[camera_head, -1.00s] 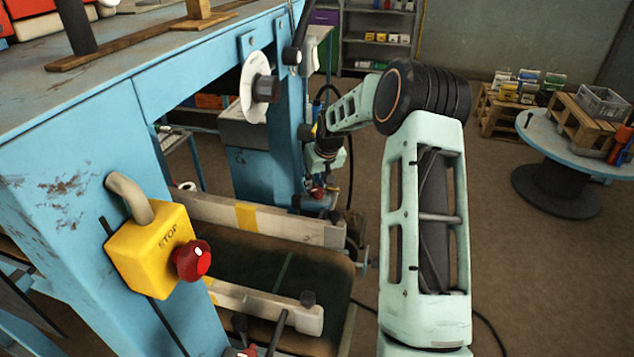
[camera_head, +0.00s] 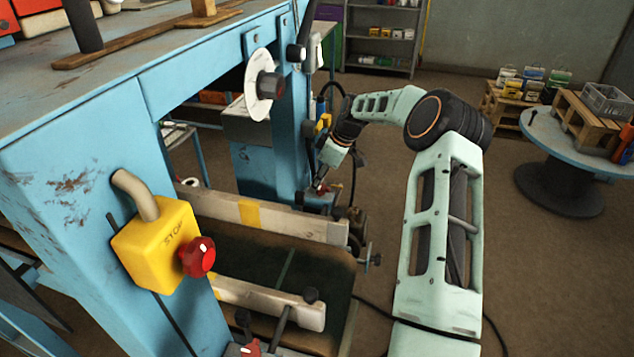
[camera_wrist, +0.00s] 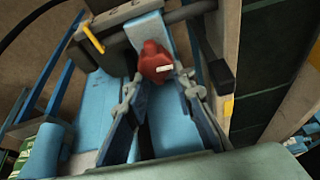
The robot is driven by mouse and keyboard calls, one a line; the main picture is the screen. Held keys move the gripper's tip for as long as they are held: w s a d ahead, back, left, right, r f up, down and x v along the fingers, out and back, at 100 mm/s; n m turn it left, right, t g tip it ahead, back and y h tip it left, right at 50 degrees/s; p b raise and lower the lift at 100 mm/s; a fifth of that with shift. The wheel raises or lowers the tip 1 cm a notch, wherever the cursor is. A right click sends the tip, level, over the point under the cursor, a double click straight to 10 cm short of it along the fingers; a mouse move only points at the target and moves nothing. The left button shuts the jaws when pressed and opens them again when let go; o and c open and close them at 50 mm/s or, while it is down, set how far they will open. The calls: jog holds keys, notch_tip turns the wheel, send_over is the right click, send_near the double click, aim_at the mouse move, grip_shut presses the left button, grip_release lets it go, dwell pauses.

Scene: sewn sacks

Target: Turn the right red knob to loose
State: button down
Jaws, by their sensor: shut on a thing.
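The right red knob (camera_wrist: 157,62) sits between my fingertips in the wrist view, with a white mark on its face pointing to the right of the picture. My gripper (camera_wrist: 158,85) is shut on it, one finger on each side. In the head view my gripper (camera_head: 321,183) reaches down to the far end of the clamp bars, beside the blue post; the knob is small and partly hidden there. Another red knob (camera_head: 246,348) shows at the bottom edge, at the near end of the bars.
A yellow stop box (camera_head: 160,245) with a red button (camera_head: 198,256) is fixed on the near blue leg. A white dial (camera_head: 258,86) hangs on the blue frame. Pale clamp bars (camera_head: 285,221) lie between the posts. Open floor is to the right, before a round spool table (camera_head: 560,140).

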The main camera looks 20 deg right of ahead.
jog(key=shift+s+f+n, duration=0.1)
jog(key=shift+n, duration=0.4)
jog(key=shift+d, duration=0.1)
jog(key=c, duration=1.7)
grip_release()
jog(key=shift+o, duration=0.2)
jog(key=shift+r, duration=0.25)
jog(key=v, duration=1.1)
jog(key=shift+d+r, duration=0.2)
jog(key=shift+r, duration=0.15)
jog(key=shift+o, duration=0.4)
